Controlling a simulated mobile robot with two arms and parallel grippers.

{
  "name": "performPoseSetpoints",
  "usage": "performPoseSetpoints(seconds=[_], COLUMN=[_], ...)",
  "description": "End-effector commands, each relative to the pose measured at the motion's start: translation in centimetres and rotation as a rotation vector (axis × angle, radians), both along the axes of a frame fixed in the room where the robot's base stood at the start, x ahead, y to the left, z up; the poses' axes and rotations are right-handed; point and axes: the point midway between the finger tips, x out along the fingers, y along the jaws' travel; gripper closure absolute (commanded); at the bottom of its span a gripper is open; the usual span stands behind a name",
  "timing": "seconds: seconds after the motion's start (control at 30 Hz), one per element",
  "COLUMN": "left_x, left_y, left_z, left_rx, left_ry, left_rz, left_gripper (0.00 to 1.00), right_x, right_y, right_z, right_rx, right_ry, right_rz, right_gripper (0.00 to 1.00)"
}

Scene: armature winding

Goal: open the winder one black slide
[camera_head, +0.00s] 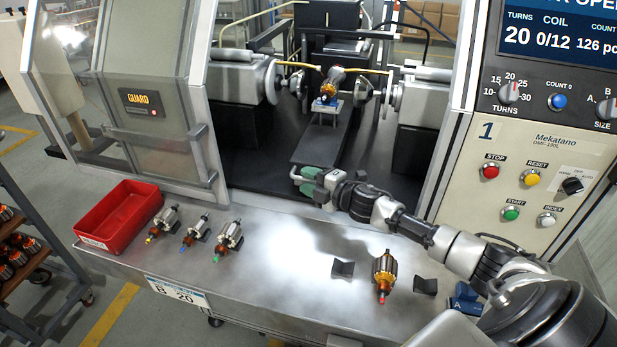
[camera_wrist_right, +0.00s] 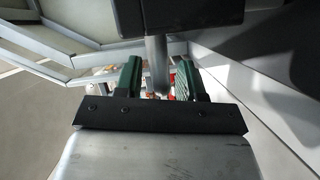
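The black slide (camera_head: 318,146) lies in the winder's opening and runs from the armature holder toward the front edge. A copper-wound armature (camera_head: 329,92) sits on the holder above its far end. My right gripper (camera_head: 300,178), with green fingers, is at the slide's front end. In the right wrist view the right gripper (camera_wrist_right: 158,76) has its fingers apart, with a grey rod (camera_wrist_right: 157,62), apparently the slide's handle, between them. Gaps show beside the rod, so the fingers do not appear closed on it. My left gripper is out of view.
The guard door (camera_head: 150,105) stands at the left. A red bin (camera_head: 119,214) and several armatures are on the steel table (camera_head: 250,290); one armature (camera_head: 383,273) lies between black rests. The control panel (camera_head: 520,190) is at the right. The table's centre is clear.

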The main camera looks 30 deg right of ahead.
Motion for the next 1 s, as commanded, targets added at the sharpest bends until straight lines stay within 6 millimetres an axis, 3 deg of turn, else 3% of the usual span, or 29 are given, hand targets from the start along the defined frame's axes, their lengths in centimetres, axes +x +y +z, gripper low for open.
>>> performPoseSetpoints(seconds=[0.3, 0.57, 1.0], left_x=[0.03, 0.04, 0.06], left_y=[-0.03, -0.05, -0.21], left_z=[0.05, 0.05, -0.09], left_rx=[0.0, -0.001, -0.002], left_ry=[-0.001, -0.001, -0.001], left_rz=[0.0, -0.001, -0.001], left_gripper=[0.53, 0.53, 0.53], right_x=[0.26, 0.23, 0.2], right_y=[0.08, 0.08, -0.17], right_z=[-0.04, -0.04, -0.18], right_rx=[0.0, 0.0, 0.001], right_ry=[0.0, 0.0, 0.003], right_rz=[0.0, 0.0, 0.0], right_gripper=[0.61, 0.99, 1.0])
